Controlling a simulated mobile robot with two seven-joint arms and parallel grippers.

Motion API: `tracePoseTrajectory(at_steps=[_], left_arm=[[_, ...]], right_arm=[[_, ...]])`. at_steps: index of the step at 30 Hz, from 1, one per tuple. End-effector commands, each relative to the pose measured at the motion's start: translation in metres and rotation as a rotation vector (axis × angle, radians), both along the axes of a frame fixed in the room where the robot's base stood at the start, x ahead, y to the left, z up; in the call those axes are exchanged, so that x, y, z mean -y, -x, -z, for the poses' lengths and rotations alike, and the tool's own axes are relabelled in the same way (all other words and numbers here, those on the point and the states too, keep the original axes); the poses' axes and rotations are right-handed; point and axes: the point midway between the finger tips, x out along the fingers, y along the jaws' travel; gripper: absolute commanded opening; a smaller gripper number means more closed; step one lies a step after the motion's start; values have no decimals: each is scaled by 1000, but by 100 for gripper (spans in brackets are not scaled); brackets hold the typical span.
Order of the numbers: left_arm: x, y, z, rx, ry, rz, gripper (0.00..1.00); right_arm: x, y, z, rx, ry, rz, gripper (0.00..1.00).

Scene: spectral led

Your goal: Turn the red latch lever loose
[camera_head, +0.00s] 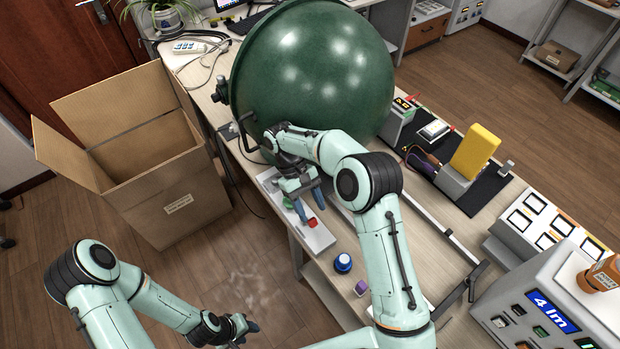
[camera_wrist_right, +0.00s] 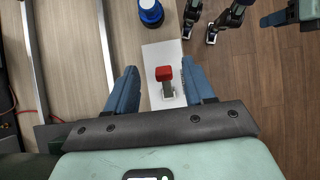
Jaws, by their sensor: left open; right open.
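The red latch lever (camera_head: 312,223) stands on a pale plate (camera_head: 318,240) at the near edge of the bench. In the right wrist view its red knob (camera_wrist_right: 164,73) sits on a short metal stem. My right gripper (camera_head: 309,203) is open above the plate. In the right wrist view its two blue fingers (camera_wrist_right: 158,82) lie on either side of the lever, with a gap visible on both sides. Whether the fingertips are level with the knob is hard to tell. My left gripper (camera_head: 243,328) is open and empty, low over the floor, away from the bench.
A large green sphere (camera_head: 315,70) stands behind my right arm. A blue-topped round object (camera_head: 343,262) and a purple cube (camera_head: 361,287) are on the bench near the plate. A cardboard box (camera_head: 175,205) stands open on the floor at left. A rail (camera_head: 440,228) lies right of my arm.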

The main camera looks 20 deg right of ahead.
Motion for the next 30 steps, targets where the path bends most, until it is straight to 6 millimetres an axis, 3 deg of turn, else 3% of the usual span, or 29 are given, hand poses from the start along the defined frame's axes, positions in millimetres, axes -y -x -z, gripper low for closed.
tracePoseTrajectory(at_steps=[9,15,21,30], left_arm=[[0,-1,0,1,0,0,43],[0,-1,0,1,0,0,43],[0,0,0,1,0,0,43],[0,0,0,0,0,0,43]], right_arm=[[0,-1,-82,7,-1,0,53],[0,-1,-122,5,-2,0,53],[0,-1,-143,2,0,1,53],[0,-1,-147,1,0,0,53]])
